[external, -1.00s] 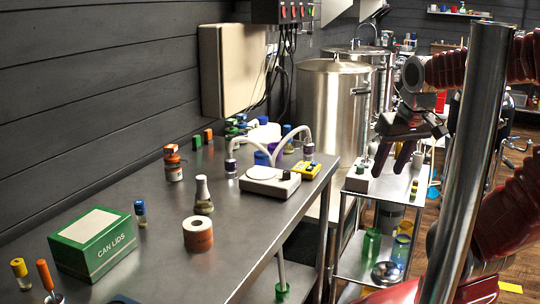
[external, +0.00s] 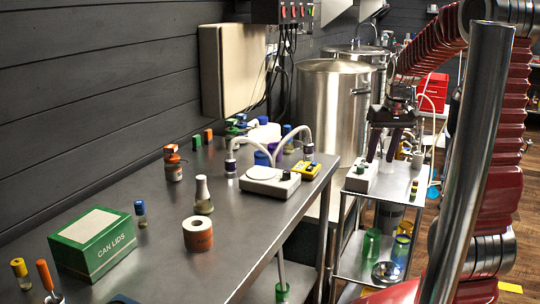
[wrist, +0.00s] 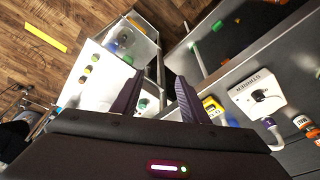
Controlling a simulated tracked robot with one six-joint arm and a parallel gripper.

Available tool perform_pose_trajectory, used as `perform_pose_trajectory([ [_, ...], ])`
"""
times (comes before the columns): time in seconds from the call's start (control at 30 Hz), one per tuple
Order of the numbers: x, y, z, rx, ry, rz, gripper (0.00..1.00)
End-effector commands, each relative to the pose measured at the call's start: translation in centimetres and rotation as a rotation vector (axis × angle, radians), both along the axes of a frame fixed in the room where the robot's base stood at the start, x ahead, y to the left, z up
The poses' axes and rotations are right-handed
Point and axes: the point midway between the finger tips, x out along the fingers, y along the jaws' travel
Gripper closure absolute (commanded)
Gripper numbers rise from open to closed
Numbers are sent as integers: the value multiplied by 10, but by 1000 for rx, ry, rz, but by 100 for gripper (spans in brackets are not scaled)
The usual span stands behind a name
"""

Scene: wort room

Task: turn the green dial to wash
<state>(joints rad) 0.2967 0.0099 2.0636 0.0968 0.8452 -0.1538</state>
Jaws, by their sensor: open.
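In the wrist view a green spot (wrist: 141,103) shows beyond my fingers, partly hidden; any markings such as wash are too small to read. My gripper (external: 380,160) is open and empty, with its two dark fingers pointing down at the cart top, just right of the box in the external view. In the wrist view the gap between the fingertips (wrist: 159,77) is clear. Contact with the box cannot be told.
A white stirrer (external: 270,180) with hoses stands on the bench, with a yellow meter (external: 306,169) beside it. Small bottles (external: 414,188) stand at the cart's right side. A green cup (external: 371,243) and a steel bowl (external: 386,272) are on the lower shelf.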

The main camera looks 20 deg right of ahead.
Motion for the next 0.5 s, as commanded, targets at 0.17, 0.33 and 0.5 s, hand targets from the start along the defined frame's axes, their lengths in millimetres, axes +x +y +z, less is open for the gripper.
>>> perform_pose_trajectory([
  [0.17,37,-25,-13,6,-7,10,60],
  [0.33,69,-45,-20,4,-31,32,60],
  [0.5,104,-59,-16,-13,-79,79,60],
])
